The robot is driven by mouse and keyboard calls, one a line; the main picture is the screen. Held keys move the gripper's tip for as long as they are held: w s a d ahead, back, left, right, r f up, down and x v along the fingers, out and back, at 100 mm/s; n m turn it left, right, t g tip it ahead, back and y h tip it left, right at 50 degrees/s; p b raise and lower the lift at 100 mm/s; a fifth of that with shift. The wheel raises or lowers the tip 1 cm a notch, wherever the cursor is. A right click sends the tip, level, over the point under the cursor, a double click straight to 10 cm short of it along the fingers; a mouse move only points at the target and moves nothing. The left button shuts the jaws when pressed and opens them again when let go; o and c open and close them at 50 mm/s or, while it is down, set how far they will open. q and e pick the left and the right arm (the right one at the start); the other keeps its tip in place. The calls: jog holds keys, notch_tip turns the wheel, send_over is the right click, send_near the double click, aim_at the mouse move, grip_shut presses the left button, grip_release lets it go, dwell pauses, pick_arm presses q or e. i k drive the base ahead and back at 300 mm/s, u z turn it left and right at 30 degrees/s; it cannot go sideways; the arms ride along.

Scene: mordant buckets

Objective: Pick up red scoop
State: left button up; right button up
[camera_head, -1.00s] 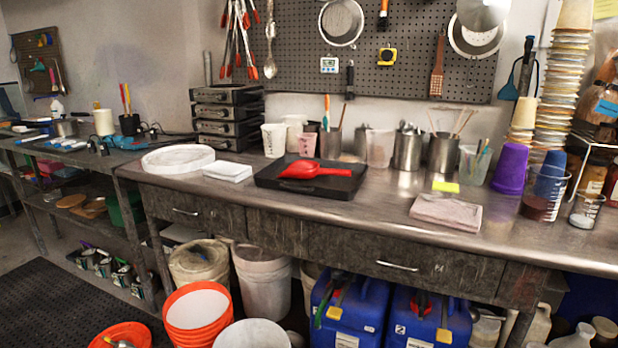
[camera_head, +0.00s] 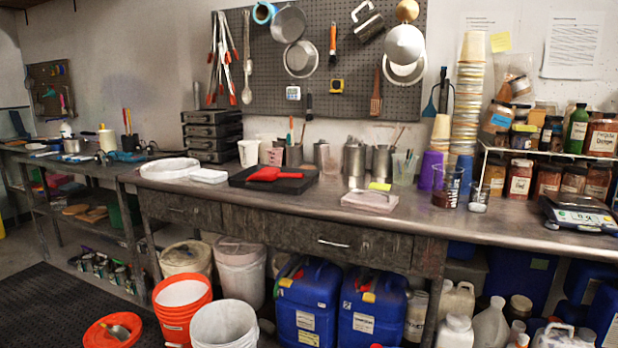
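The red scoop (camera_head: 268,174) lies on a black tray (camera_head: 292,187) on the metal counter, left of the middle of the head view. Its handle points to the right. Nothing covers it. Neither of my grippers shows in the head view.
A scale (camera_head: 577,212) stands at the right. Orange buckets (camera_head: 182,303) and blue jugs (camera_head: 308,300) crowd the floor in front and below.

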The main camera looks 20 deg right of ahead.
aim_at(277, 176)
jog(key=z, duration=0.8)
jog(key=i, duration=2.2)
jog(key=u, duration=0.85)
